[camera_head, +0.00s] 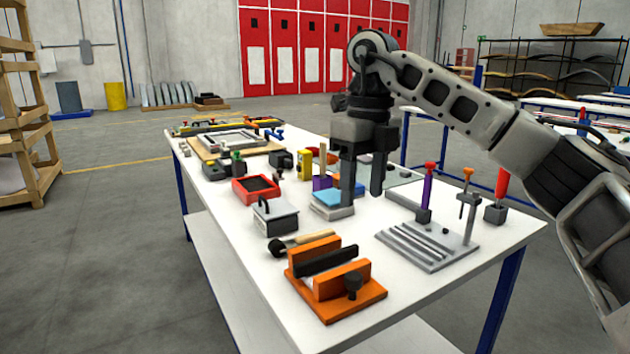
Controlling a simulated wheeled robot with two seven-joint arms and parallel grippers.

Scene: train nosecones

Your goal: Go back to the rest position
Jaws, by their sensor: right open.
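My right arm comes in from the right over the white table (235,236). My right gripper (362,198) points down above the middle of the table, its two dark fingers apart with nothing seen between them. The left finger is in front of the stack of blue and light pads (330,203); whether it touches the stack I cannot tell. My left gripper is not in view.
Near the gripper are a red tray (256,190), a grey box with a handle (275,217), an orange fixture (333,280) and a grey grooved plate (425,247). Upright tools, one purple-handled (427,190), stand at right. A wooden rack (28,130) stands left; the floor between is clear.

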